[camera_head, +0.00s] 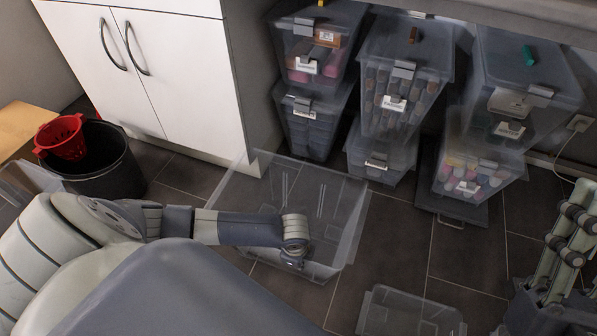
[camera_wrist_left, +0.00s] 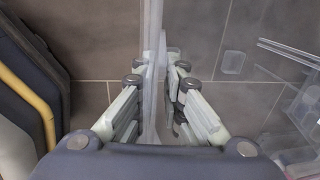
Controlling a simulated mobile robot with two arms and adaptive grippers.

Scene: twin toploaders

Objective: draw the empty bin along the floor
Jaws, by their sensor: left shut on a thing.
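The empty bin (camera_head: 345,215) is a clear, open-topped tub standing on the dark tiled floor in the middle of the head view. My left gripper (camera_head: 293,258) reaches across it to its near side, and my forearm hides part of it. In the left wrist view the bin's clear wall (camera_wrist_left: 153,60) runs between the fingers of my left gripper (camera_wrist_left: 157,75), which are shut on it. My right gripper (camera_head: 568,240) is at the right edge of the head view, away from the bin and partly cut off; its opening is unclear.
Stacked clear boxes with filled contents (camera_head: 395,100) stand behind the bin under a worktop. A white cabinet (camera_head: 175,75) is at back left. A black bucket (camera_head: 110,165) with a red basket (camera_head: 62,137) stands left. A clear lid-like piece (camera_head: 410,315) lies on the floor at front right.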

